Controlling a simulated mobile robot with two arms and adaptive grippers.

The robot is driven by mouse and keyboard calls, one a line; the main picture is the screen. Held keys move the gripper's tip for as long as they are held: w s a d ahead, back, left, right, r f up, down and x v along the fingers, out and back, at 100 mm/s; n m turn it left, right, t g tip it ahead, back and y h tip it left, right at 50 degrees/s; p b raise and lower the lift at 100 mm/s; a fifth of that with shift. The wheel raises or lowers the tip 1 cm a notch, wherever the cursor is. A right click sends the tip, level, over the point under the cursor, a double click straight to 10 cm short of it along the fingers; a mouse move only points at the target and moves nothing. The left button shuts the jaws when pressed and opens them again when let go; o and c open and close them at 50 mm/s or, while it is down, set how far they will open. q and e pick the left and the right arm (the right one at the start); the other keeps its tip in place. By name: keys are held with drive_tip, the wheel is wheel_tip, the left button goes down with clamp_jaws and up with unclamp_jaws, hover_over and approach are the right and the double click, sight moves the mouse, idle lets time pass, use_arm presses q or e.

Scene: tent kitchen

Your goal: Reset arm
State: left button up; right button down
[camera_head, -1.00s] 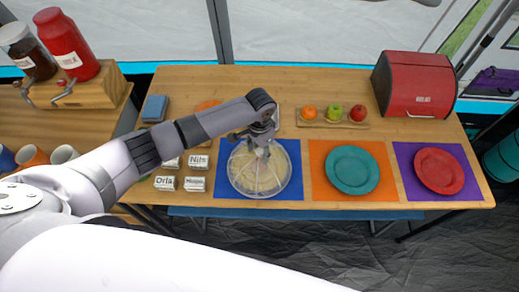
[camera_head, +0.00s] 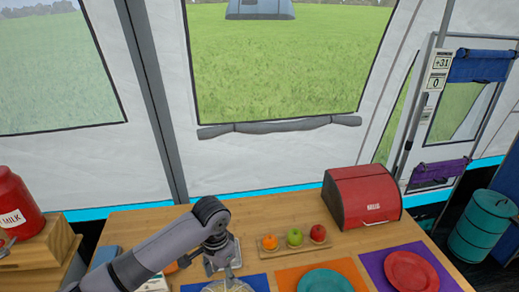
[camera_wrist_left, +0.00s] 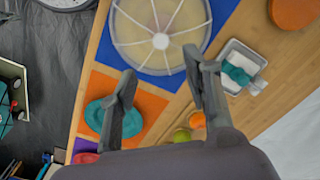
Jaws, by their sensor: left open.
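My left gripper (camera_head: 220,264) hangs over the table at the bottom of the head view, beside the clear domed cover (camera_head: 228,287) on the blue mat. In the left wrist view its two fingers (camera_wrist_left: 160,76) are spread, with nothing between them. The round cover (camera_wrist_left: 136,40) with white ribs lies beyond the fingertips there, apart from them. My left arm comes in from the lower left, bent at a dark joint. My right gripper is in no view.
A teal plate (camera_head: 325,281) on an orange mat and a red plate (camera_head: 411,271) on a purple mat stand to the right. Behind are a fruit tray (camera_head: 283,247) and a red bread box (camera_head: 362,198). A red milk jar (camera_head: 18,205) stands at left.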

use_arm(q)
drive_tip(key=s+d+f+t+h, duration=0.1)
drive_tip(key=s+d+f+h, duration=0.15)
drive_tip(key=s, duration=0.35)
drive_tip(key=s+d+f+t+h, duration=0.1)
drive_tip(key=s+d+f, duration=0.1)
drive_tip(key=s+d, duration=0.3)
drive_tip(key=s+a+r+n+t+y, duration=0.25)
drive_tip(key=s+a+n, duration=0.25)
drive_tip(key=s+a, duration=0.9)
wheel_tip(320, 180, down, 28)
drive_tip(key=g+b, duration=0.2)
drive_tip(key=b, duration=0.1)
drive_tip(key=s+a+f+g+y+b, duration=0.1)
drive_tip(key=s+a+f+b, duration=0.1)
drive_tip(key=s+f, duration=1.6)
wheel_tip(320, 180, down, 3)
drive_tip(key=shift+r+m, duration=0.2)
drive_tip(key=shift+m, duration=0.2)
drive_tip(key=shift+a+g, duration=0.1)
drive_tip(key=shift+g, duration=0.15)
